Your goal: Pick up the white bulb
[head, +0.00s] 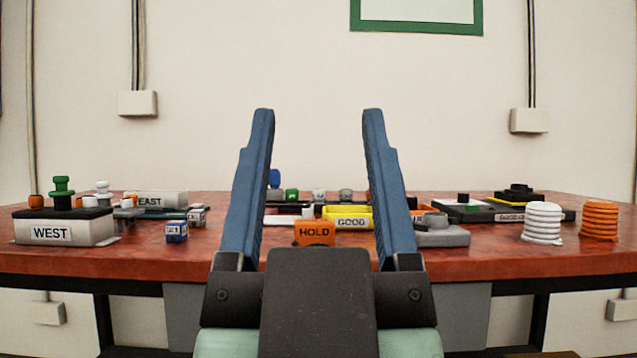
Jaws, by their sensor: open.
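I cannot pick out the white bulb for certain. A small white knobbed piece (102,188) stands behind the WEST box at the left of the table. A white ribbed stack (542,223) stands near the right front edge. My gripper (318,113) is open and empty, its two blue fingers upright and wide apart in the middle of the view. The fingers hide parts of the table's middle, and neither white piece is between them.
The red-brown table (170,260) holds the WEST box (64,231) at left, an EAST box (165,199) behind, an orange HOLD block (314,233), a yellow GOOD tray (349,222) in the middle, and an orange ribbed stack (599,220) at right. The left front has bare room.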

